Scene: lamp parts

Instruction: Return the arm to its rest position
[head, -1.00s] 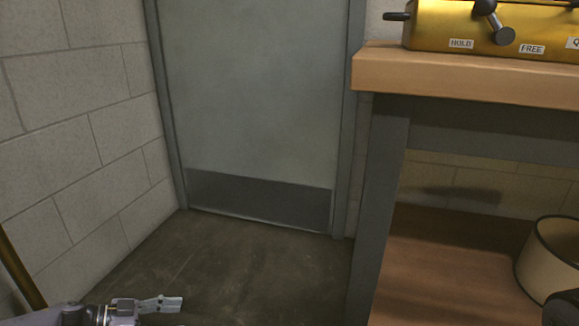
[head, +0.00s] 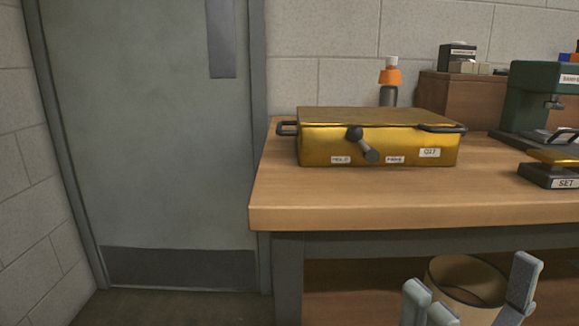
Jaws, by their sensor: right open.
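My right gripper (head: 478,294) shows at the bottom right of the head view, its grey fingers pointing up and spread apart. My left gripper is not in view.
A grey door (head: 150,150) stands left. The bench front edge is close above the gripper.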

